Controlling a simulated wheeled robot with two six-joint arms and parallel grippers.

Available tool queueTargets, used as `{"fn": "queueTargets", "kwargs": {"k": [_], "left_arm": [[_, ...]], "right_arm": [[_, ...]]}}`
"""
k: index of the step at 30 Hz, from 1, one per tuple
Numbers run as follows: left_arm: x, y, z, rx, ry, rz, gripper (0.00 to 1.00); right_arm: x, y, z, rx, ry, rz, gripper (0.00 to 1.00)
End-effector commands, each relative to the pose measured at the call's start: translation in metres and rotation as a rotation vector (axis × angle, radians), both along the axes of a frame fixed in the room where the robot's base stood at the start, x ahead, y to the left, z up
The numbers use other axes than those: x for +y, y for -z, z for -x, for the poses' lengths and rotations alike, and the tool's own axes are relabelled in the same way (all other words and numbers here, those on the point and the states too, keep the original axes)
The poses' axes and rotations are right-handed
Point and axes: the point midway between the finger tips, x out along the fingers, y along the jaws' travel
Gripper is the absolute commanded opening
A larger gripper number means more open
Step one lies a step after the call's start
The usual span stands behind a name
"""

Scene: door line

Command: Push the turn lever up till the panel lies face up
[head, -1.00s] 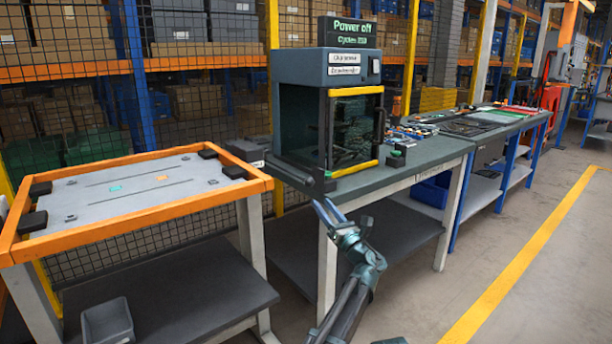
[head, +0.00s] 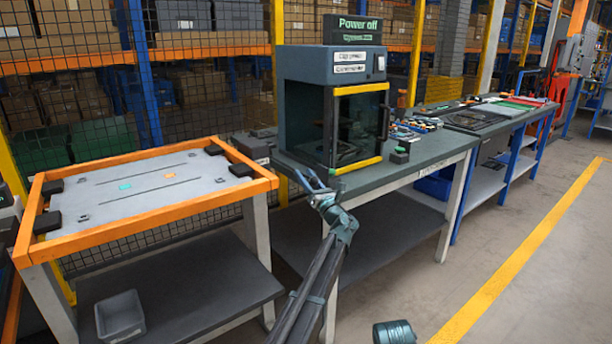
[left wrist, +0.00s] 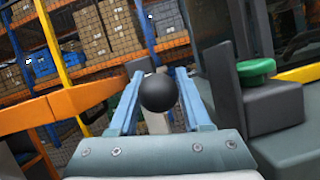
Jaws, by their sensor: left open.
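My left gripper (head: 313,182) is at the front left corner of the bench, just below the dark cabinet (head: 306,108). In the left wrist view its two blue fingers are apart, with a black ball knob (left wrist: 158,92) showing between them. The knob looks like the end of the turn lever; contact with the fingers cannot be told. The lever's arm is mostly hidden. A flat grey panel (head: 150,197) with small coloured marks lies level in the orange frame (head: 150,224) at left. Which face is up cannot be told.
The cabinet has a glass door with yellow edges and a "Power off" sign (head: 353,28). A dark box with a green button (left wrist: 256,68) stands close right of my left fingers. Small parts lie farther along the bench (head: 440,150). The floor at right is clear.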

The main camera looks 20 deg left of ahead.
Motion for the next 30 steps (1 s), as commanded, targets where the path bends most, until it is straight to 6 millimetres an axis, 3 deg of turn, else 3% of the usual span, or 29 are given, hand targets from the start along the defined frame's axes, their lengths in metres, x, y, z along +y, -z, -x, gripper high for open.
{"fn": "queueTargets", "kwargs": {"k": [6,14,15,30], "left_arm": [[0.0,0.0001,0.0001,0.0,0.0,0.0,0.48],[-0.0002,0.0001,0.0002,0.0,0.0,0.0,0.02],[-0.0002,0.0001,0.0002,0.0,0.0,0.0,0.0],[-0.0005,0.0002,0.0003,0.0,0.0,0.0,0.0]], "right_arm": [[0.0,0.0002,0.0,0.0,0.0,0.0,0.5],[0.0,0.0001,0.0,0.0,0.0,0.0,0.5],[0.0,0.0001,0.0,0.0,0.0,0.0,0.5],[0.0,0.0001,0.0,0.0,0.0,0.0,0.5]]}}
